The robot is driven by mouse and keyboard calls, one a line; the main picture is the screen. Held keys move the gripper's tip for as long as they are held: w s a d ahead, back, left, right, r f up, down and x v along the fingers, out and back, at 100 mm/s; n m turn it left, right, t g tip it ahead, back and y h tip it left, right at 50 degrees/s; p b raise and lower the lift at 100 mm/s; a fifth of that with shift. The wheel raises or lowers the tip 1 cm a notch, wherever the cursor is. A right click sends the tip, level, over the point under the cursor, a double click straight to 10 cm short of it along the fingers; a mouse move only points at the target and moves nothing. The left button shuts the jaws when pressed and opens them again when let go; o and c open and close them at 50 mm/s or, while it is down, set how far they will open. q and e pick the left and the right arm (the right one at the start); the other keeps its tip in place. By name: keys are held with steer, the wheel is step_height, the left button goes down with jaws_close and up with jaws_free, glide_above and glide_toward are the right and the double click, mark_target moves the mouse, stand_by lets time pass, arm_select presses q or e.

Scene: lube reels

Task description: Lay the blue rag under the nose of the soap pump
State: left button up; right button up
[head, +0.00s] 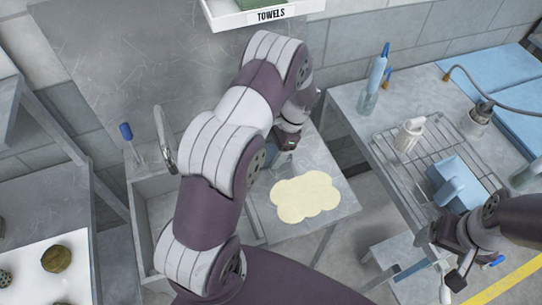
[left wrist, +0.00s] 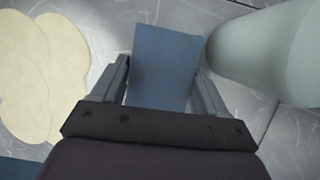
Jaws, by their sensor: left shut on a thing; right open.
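My left gripper (head: 284,158) is low over the grey counter beside the sink, left of a pale yellow patch. In the left wrist view its fingers (left wrist: 165,88) are shut on a flat blue piece, which looks like the blue rag (left wrist: 167,55). In the head view the arm hides most of it. A pale grey-green rounded body (left wrist: 262,52) stands close to the right finger in the left wrist view; I cannot tell whether it is the soap pump. No pump nose is clearly visible. My right gripper (head: 462,272) is open at the lower right.
The pale yellow patch (head: 305,196) lies flat on the counter. A sink (head: 150,215) with a tap (head: 163,140) is left of it. The right bench holds a wire rack (head: 432,143), a white jug (head: 408,136), a blue tub (head: 458,180) and a blue-topped bottle (head: 378,70).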

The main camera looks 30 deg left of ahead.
arm_select(q)
steer(key=shift+w+d+r, duration=0.1)
steer(key=shift+d+r, duration=0.05)
steer(key=o, duration=0.9)
